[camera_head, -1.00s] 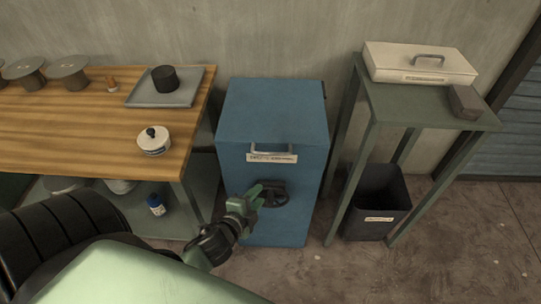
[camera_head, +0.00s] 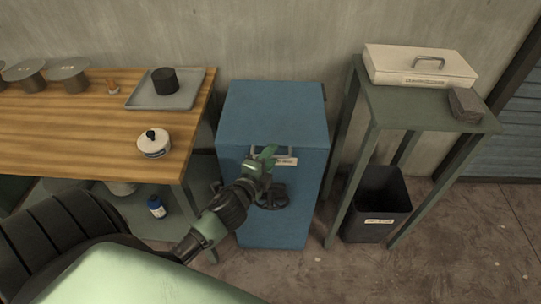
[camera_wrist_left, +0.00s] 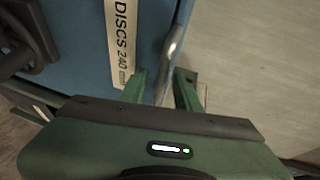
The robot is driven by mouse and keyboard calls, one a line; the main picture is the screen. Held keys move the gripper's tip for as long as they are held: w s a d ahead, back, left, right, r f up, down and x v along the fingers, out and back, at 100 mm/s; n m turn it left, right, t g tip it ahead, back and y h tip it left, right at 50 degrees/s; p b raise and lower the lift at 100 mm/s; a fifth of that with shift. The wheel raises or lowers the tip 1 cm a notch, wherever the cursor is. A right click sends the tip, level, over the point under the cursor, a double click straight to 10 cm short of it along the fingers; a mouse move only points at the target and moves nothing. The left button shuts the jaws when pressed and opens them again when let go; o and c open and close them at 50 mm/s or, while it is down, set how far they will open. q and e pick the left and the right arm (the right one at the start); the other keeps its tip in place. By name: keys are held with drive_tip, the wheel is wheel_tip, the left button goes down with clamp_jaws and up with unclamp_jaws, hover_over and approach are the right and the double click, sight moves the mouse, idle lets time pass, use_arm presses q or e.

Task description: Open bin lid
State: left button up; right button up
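The blue bin (camera_head: 272,110) stands on the floor between the bench and the stand, its lid closed. A metal bar handle (camera_head: 291,152) and a white label (camera_head: 287,161) are on its upper front, partly hidden by my left gripper (camera_head: 266,156). In the left wrist view, the handle (camera_wrist_left: 173,45) runs down into the gap between the fingers of my left gripper (camera_wrist_left: 161,88), which are apart. I cannot tell whether they touch it. The label (camera_wrist_left: 121,40) reads "DISCS 240". A dark round fitting (camera_head: 272,197) sits lower on the front. My right gripper is not in view.
A wooden bench (camera_head: 80,135) on the left holds a tray (camera_head: 190,95), a white canister (camera_head: 154,146) and spools. A green stand (camera_head: 400,110) on the right bears a cream box (camera_head: 420,65) and a dark block (camera_head: 466,103). A black waste bin (camera_head: 378,200) stands beneath it.

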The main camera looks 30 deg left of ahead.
use_arm(q)
clamp_jaws()
idle(1.4)
